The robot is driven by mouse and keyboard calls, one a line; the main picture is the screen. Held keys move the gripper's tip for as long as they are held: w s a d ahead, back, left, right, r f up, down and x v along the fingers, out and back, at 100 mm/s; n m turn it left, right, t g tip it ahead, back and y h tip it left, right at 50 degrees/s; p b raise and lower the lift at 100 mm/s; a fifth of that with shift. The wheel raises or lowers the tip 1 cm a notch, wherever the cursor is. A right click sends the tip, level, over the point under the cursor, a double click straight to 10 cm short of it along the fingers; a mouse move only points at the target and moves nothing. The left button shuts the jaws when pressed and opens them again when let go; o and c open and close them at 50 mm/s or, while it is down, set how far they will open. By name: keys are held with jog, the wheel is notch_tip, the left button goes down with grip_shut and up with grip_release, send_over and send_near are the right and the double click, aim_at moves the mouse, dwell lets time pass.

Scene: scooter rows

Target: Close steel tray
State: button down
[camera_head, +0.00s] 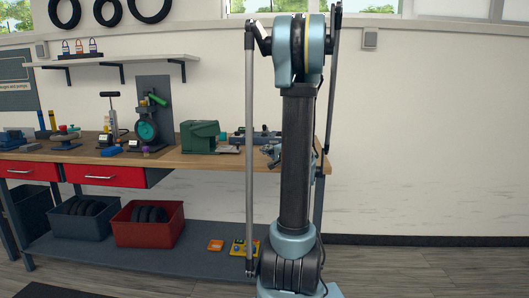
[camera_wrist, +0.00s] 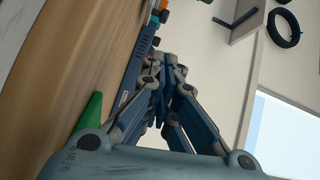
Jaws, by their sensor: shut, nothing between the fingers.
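I cannot pick out a steel tray for certain. A flat grey piece (camera_head: 228,150) lies on the workbench beside a green box (camera_head: 200,136); it may be the tray, but it is too small to tell. My gripper (camera_head: 272,152) is at the bench's right end, partly hidden behind my arm. In the wrist view my gripper (camera_wrist: 165,75) has its fingers together and holds nothing. A green edge (camera_wrist: 90,112) shows to the left of the fingers there, beside the wooden top.
The workbench (camera_head: 180,158) has two red drawers, left (camera_head: 28,171) and right (camera_head: 112,175). Tools crowd its back. A grey bin (camera_head: 80,227) and a red bin (camera_head: 148,233) stand on the lower shelf. Floor on the right is clear.

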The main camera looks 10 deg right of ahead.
jog(key=x, duration=1.7)
jog(key=shift+d, duration=0.1)
jog(key=shift+d, duration=0.1)
